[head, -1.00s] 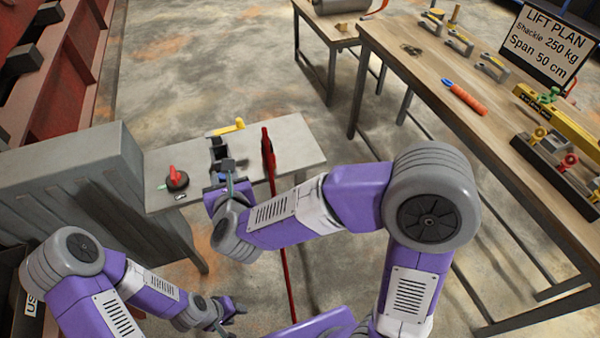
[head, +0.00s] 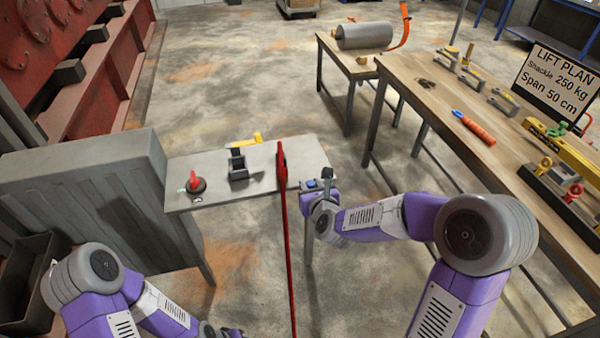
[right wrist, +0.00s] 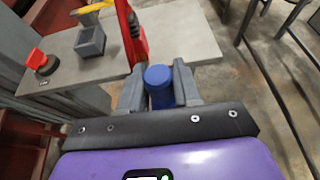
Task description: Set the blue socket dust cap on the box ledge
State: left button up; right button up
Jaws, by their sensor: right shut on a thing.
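My right gripper (head: 320,183) is shut on the blue socket dust cap (right wrist: 160,88), which sits between its two grey fingers in the right wrist view. In the head view, a small bit of blue shows at the fingers. The gripper is at the near right corner of the grey box ledge (head: 222,191), right of the red bar. I cannot tell whether the cap touches the ledge. The dark square socket (head: 238,170) stands on the ledge, its top open, left of the red bar. My left gripper (head: 230,332) is cut off at the bottom edge.
The upright red bar (head: 282,170) stands between the socket and my right gripper. The ledge's right end (right wrist: 185,35) is clear. A wooden bench (head: 420,130) stands to the right.

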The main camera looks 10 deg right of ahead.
aim_at(313, 162)
jog(key=z, duration=0.75)
jog(key=k, duration=1)
jog(key=z, duration=1)
jog(key=i, duration=1.5)
jog(key=u, duration=1.7)
jog(key=i, duration=0.55)
jog(key=u, duration=0.65)
